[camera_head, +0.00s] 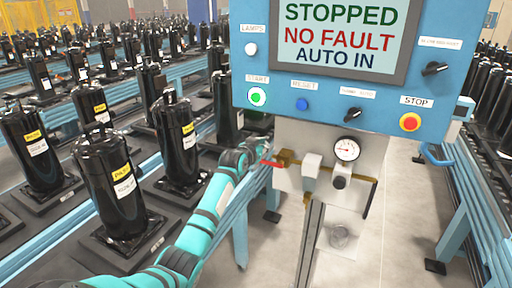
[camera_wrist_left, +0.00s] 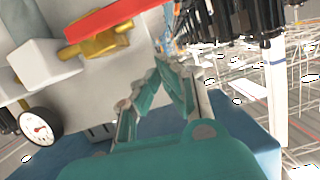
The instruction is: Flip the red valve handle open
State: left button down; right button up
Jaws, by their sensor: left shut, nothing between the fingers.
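The red valve handle (camera_head: 271,164) sits on a brass valve (camera_head: 286,158) on the grey column below the blue panel. In the left wrist view the red handle (camera_wrist_left: 110,17) lies across the top, on the brass valve (camera_wrist_left: 97,44). My left gripper (camera_head: 256,147) is beside the handle's left end in the head view. In the left wrist view the gripper's fingers (camera_wrist_left: 155,95) point toward the column, below and apart from the handle. They are shut and hold nothing. Whether the gripper touches the handle is unclear in the head view. My right gripper is in neither view.
A pressure gauge (camera_head: 346,149) and brass pipe are right of the valve. The blue control panel (camera_head: 350,85) with a screen and buttons overhangs it. Black compressors (camera_head: 117,180) stand on conveyors at left. Open floor (camera_head: 400,230) lies right of the column.

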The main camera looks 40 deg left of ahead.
pick_arm(q)
jog(key=b+v, duration=0.3)
jog(key=v, duration=0.7)
jog(key=shift+s+a+f, duration=0.1)
jog(key=shift+a+f, duration=0.05)
